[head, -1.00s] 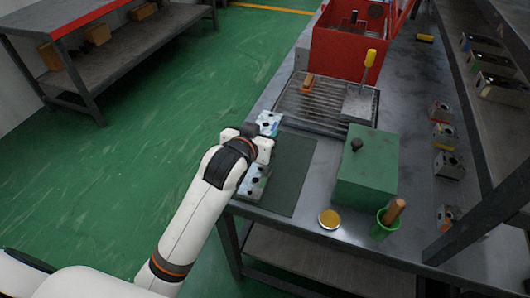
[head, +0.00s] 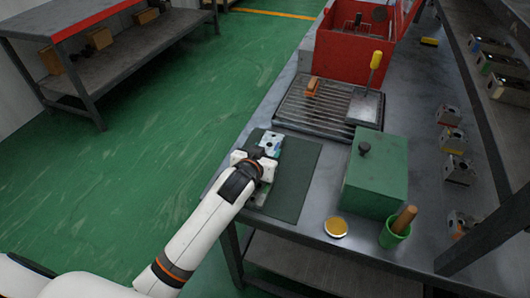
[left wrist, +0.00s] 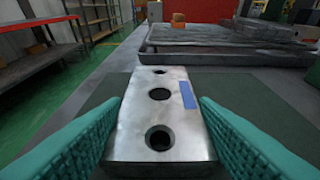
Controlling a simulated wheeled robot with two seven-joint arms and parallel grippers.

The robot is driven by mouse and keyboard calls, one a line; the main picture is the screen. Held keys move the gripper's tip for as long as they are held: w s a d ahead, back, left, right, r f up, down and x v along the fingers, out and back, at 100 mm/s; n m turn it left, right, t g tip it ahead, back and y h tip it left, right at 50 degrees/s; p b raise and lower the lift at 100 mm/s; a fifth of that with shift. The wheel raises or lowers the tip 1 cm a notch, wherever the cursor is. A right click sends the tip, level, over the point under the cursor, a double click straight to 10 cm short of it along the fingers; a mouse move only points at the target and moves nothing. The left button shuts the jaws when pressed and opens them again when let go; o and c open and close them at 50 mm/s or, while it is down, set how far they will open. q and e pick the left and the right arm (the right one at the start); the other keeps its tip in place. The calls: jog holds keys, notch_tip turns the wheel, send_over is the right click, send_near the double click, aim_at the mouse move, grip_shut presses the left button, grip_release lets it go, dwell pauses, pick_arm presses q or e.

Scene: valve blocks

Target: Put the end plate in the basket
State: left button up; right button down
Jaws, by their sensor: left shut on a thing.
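The end plate looks to be a grey metal block (head: 271,141) with dark holes and a blue patch, at the dark green mat. In the left wrist view the plate (left wrist: 160,112) shows three holes in a row and a blue label at right. My left gripper (head: 258,166) is shut on it, with teal fingers along both sides. A metal part shows below the gripper in the head view; I cannot tell if it belongs to the plate. A red open box (head: 352,52) stands at the back with dark things inside; I cannot make out a basket for certain. My right gripper is not in view.
A slatted grey tray (head: 310,121) holds an orange-brown block (head: 313,86) and a yellow-handled tool (head: 376,62). A green box (head: 376,175), a yellow disc (head: 336,227) and a green cup (head: 395,232) stand right of the mat (head: 300,178). Several valve blocks line the right side.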

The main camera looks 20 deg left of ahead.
pick_arm(q)
jog(key=o, duration=0.8)
jog(key=shift+f, duration=0.1)
jog(key=o, duration=0.3)
jog(key=shift+o, duration=0.2)
